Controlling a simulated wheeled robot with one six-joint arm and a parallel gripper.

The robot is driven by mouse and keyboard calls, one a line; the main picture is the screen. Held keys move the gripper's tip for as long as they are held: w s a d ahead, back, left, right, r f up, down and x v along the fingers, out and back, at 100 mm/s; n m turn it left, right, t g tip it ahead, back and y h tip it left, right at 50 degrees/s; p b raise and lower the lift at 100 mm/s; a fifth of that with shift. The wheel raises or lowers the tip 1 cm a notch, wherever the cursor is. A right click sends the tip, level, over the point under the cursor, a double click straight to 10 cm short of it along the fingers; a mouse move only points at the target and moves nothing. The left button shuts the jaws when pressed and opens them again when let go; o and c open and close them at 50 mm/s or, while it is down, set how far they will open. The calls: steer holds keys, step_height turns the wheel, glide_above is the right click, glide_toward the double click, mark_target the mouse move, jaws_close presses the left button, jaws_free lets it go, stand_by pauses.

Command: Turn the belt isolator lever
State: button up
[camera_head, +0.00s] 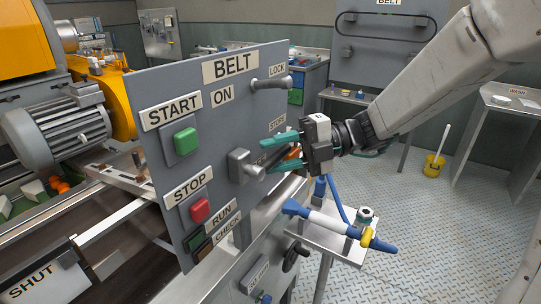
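The grey BELT panel (228,110) stands upright at the centre of the head view. The isolator lever's grey hub (243,166) sticks out from the panel's lower right, between the ON and RUN labels. A dark bar seems to run right from the hub toward an orange piece (293,153) between my fingers. My gripper (266,157) has teal fingers spread apart, pointing left at the panel, one above and one below this bar. I cannot tell whether they touch it. The gripper partly hides the lever's end and the label behind it.
A green START button (186,141) and red STOP button (200,210) are on the panel's left. A grey peg (271,83) sits by the LOCK label. A small stand (318,236) holding a blue-and-white tool (340,226) is below my gripper. Floor on the right is mostly clear.

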steer(key=shift+s+a+f, duration=0.1)
steer(key=shift+a, duration=0.6)
jaws_close()
